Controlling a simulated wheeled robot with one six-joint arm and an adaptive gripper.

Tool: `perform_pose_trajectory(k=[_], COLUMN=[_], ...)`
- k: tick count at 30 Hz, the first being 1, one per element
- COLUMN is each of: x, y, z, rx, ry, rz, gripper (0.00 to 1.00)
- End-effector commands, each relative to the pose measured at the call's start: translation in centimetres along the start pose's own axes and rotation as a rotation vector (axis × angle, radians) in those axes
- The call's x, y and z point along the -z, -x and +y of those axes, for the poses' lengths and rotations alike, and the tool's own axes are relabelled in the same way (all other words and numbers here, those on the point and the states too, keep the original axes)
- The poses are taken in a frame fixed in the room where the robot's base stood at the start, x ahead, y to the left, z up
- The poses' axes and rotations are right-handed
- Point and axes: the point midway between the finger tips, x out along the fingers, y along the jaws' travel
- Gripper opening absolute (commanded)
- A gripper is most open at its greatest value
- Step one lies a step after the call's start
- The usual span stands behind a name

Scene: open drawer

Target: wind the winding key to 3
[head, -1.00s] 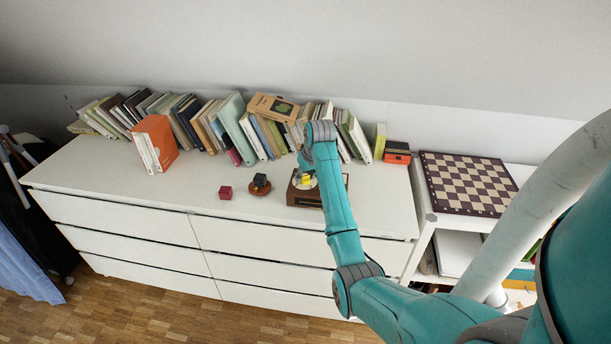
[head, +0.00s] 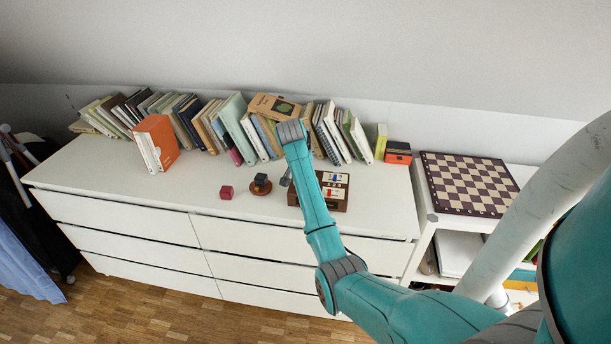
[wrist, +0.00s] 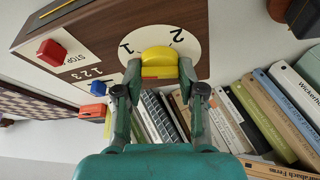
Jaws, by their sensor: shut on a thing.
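The winding key (wrist: 160,60) is a yellow knob on a round white dial with the figures 1 and 2 in view in the wrist view. The dial (wrist: 190,41) sits on a brown wooden box (wrist: 88,22); the box also shows in the head view (head: 323,206). My gripper (wrist: 158,68) is shut on the key, one finger on each side. A small orange-red mark shows at the key between the fingers. The figure 3 of the dial is not visible, and the key's exact pointing is unclear. In the head view my arm hides the key and dial.
The box also has a red STOP knob (wrist: 51,52) and a blue control (wrist: 93,111) beside a 1-2-3 scale. Books (head: 237,125) stand behind.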

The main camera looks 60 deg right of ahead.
Motion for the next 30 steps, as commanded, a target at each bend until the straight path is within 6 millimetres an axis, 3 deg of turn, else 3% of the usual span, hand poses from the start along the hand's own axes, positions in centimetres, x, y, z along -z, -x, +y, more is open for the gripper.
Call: perform_pose_trajectory(k=[30], x=[0.17], y=[-0.06], z=[-0.46], rx=[-0.357], ry=[-0.858], rz=[-0.002], gripper=[0.04])
